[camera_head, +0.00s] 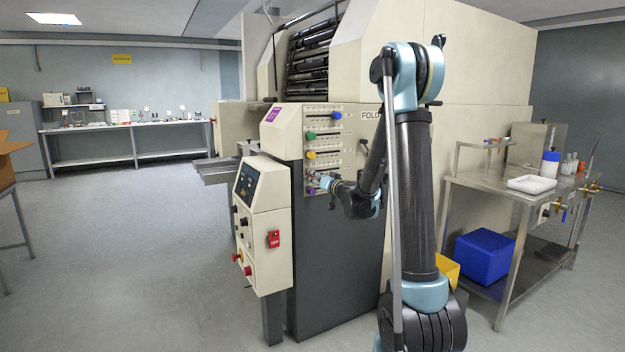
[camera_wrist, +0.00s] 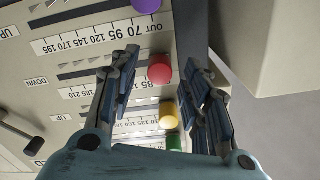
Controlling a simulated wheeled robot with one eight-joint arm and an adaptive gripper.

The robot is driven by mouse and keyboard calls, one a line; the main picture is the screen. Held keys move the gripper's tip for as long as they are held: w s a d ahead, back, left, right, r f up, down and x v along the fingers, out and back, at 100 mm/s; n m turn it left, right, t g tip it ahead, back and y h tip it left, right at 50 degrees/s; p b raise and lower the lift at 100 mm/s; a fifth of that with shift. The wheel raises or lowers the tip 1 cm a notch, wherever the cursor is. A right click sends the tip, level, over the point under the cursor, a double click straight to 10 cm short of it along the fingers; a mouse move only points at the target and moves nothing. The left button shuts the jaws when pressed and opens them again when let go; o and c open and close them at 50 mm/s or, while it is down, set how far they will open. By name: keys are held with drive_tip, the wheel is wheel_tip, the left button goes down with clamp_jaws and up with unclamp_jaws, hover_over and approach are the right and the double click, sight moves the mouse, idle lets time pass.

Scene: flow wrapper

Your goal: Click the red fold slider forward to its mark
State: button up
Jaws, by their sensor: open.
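The red slider knob (camera_wrist: 160,69) shows in the wrist view on the cream slider panel (camera_wrist: 40,78). A printed number scale, with the word OUT at one end, lies near it. My gripper (camera_wrist: 162,58) is open, with one finger on each side of the red knob in the picture. I cannot tell whether either finger touches it. In the head view my gripper (camera_head: 320,182) is at the lower part of the panel (camera_head: 341,144), and it largely hides the red knob there. I cannot make out which mark is the target.
A yellow knob (camera_wrist: 168,116), a green knob (camera_wrist: 174,142) and a purple knob (camera_wrist: 147,5) sit close by. A blue knob (camera_head: 336,115) is higher on the panel. A control box (camera_head: 264,215) with a red switch stands left of my gripper.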

drive_tip(key=shift+x, duration=1.95)
